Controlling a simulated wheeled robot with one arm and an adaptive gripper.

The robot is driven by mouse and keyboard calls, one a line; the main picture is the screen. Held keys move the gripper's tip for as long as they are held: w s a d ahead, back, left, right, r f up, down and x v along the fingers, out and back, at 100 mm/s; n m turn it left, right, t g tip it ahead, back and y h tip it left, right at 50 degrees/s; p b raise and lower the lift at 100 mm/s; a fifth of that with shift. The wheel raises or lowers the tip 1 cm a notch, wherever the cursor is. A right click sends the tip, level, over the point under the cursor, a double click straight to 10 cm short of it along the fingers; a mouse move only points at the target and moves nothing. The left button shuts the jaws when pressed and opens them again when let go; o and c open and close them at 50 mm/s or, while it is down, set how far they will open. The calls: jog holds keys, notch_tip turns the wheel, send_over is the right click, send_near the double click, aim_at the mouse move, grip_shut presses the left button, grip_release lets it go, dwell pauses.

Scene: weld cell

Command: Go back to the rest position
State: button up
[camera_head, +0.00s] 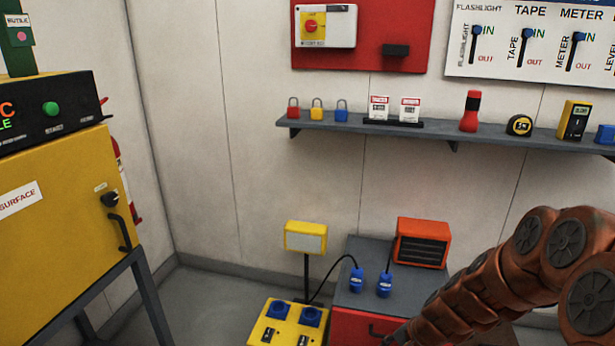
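My arm, orange-brown with dark round joint caps, comes in from the right edge and reaches down to the lower middle of the camera_head view.
A grey wall shelf (350,126) carries padlocks, tags, a flashlight (470,111), a tape measure (519,125) and a yellow meter (574,119). A yellow oven-like cabinet (70,200) stands left. A yellow socket box (270,332) and an orange heater (421,242) are low in the middle.

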jog(key=s+a+r+n+g+p, duration=0.1)
jog(key=s+a+r+n+p, duration=0.15)
jog(key=r, duration=0.35)
jog(key=s+a+r+n+p, duration=0.1)
jog(key=s+r+p, duration=0.2)
jog(key=r, duration=0.4)
jog(key=s+d+r+n+g+h+p, duration=0.1)
jog(key=s+r+n+h+p, duration=0.1)
jog(key=s+r+p, duration=0.6)
jog(key=s+d+r+n+g+h+p, duration=0.1)
jog(key=s+r+n+p, duration=0.4)
jog(key=s+r, duration=0.8)
notch_tip(320, 180, up, 5)
jog(key=g+p, duration=0.1)
jog(key=p, duration=0.2)
jog(key=shift+s+d+g+h, duration=0.3)
jog(key=shift+s+d+h, duration=0.1)
jog(key=shift+d+f, duration=0.1)
